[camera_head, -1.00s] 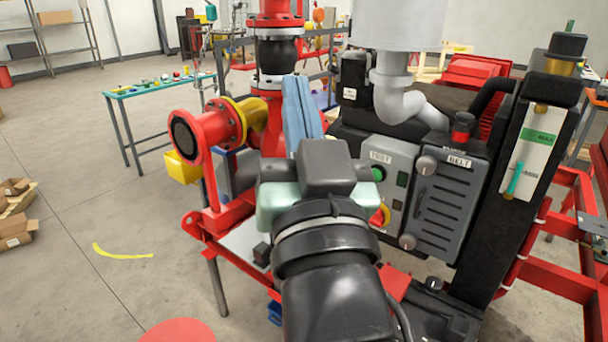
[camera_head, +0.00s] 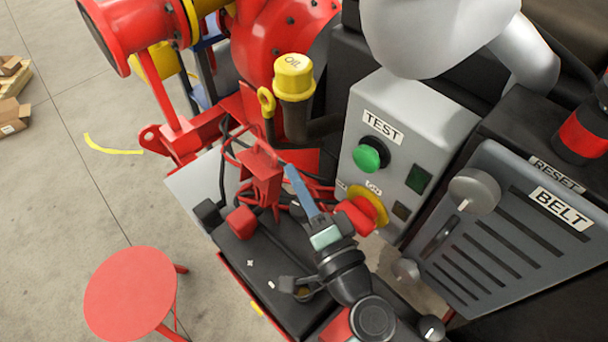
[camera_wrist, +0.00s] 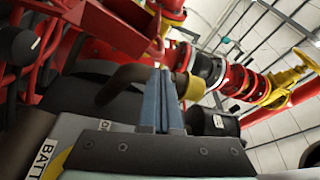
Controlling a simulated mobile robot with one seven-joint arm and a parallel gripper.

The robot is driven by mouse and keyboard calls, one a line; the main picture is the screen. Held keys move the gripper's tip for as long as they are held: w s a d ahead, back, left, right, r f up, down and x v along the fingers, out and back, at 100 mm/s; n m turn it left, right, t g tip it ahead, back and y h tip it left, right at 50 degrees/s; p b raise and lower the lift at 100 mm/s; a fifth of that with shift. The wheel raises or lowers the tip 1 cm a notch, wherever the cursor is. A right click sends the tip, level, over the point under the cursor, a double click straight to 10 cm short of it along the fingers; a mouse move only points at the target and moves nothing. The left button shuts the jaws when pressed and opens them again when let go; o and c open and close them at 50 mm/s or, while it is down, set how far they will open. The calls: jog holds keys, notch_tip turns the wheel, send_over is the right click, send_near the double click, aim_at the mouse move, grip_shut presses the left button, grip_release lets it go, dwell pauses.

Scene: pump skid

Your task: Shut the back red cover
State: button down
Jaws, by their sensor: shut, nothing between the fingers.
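The black battery box (camera_head: 245,255) sits low in front of the skid. A small red block (camera_head: 240,222) is on its back left corner; it may be the back red cover, and I cannot tell whether it is open. Another red piece (camera_head: 338,328) is at the front, partly hidden by my arm. My gripper (camera_head: 290,170) reaches over the back of the battery, its blue fingers shut and empty, right of a red bracket-like piece (camera_head: 262,178). In the wrist view the fingers (camera_wrist: 160,75) are together, and a white battery label (camera_wrist: 40,150) shows at lower left.
The grey test box (camera_head: 395,150) with a green button and red emergency stop (camera_head: 355,215) stands close right of my gripper. A yellow oil cap (camera_head: 293,78) rises behind. The belt guard (camera_head: 510,240) is at right. A red stool (camera_head: 130,292) stands at left on open floor.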

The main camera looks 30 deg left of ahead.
jog(key=x, duration=0.6)
jog(key=shift+w+a+p, duration=0.15)
jog(key=shift+w+p, duration=0.1)
jog(key=shift+p, duration=0.2)
